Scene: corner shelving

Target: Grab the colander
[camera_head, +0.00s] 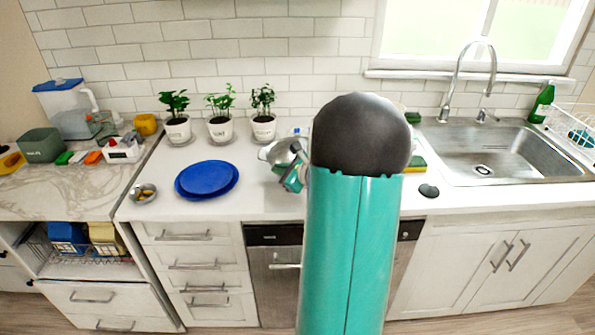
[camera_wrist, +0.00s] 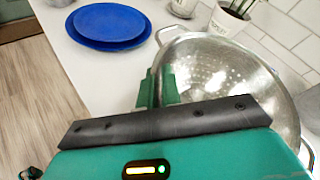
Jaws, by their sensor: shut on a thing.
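The colander (camera_wrist: 215,65) is a shiny metal bowl with small holes and loop handles. In the wrist view it fills the middle and right, and my gripper (camera_wrist: 158,88) has its green fingers shut on its near-left rim. In the head view the colander (camera_head: 277,152) shows only in part, on the white counter to the right of the blue plates. My gripper (camera_head: 294,176) is at its near edge there, and my teal arm hides the rest. I cannot tell whether the colander is lifted off the counter.
Blue plates (camera_head: 207,179) lie left of the colander. Potted plants (camera_head: 220,127) stand behind along the tiled wall. A small metal bowl (camera_head: 143,193) is at the counter's left end. A sink (camera_head: 500,155) with a tall faucet is to the right. Counter in front of the plates is clear.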

